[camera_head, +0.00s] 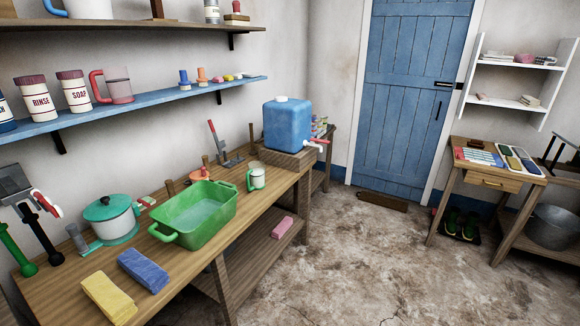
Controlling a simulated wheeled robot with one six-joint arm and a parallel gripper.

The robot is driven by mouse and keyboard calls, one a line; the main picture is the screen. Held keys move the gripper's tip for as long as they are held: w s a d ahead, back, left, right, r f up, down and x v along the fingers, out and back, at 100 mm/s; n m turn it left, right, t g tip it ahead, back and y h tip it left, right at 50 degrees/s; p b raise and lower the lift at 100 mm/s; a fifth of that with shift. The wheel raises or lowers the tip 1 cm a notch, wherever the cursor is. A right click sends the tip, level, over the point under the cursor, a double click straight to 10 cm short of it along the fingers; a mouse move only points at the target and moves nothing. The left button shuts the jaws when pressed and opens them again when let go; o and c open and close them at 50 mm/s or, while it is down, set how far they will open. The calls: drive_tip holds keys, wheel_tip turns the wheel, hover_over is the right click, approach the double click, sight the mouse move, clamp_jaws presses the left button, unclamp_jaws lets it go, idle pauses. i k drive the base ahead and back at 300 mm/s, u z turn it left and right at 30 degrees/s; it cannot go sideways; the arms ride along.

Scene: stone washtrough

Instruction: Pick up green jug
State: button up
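A small pale jug (258,179) with a green handle stands upright on the wooden bench (182,278). Its handle points left, and it is just behind the right end of the green basin (207,216). It is the only jug-like thing with green on it that I can make out on the bench. I cannot tell what is inside it. My gripper is not in view.
A blue water container (287,124) with a red tap stands behind the jug. A shelf (150,102) overhangs the bench.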

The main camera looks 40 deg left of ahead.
sight(256, 173)
drive_tip(key=u, duration=0.25)
drive_tip(key=i, duration=2)
drive_tip(key=u, duration=1.45)
drive_tip(key=i, duration=1.1)
drive_tip(key=u, duration=1.7)
drive_tip(key=i, duration=0.85)
drive_tip(key=u, duration=0.3)
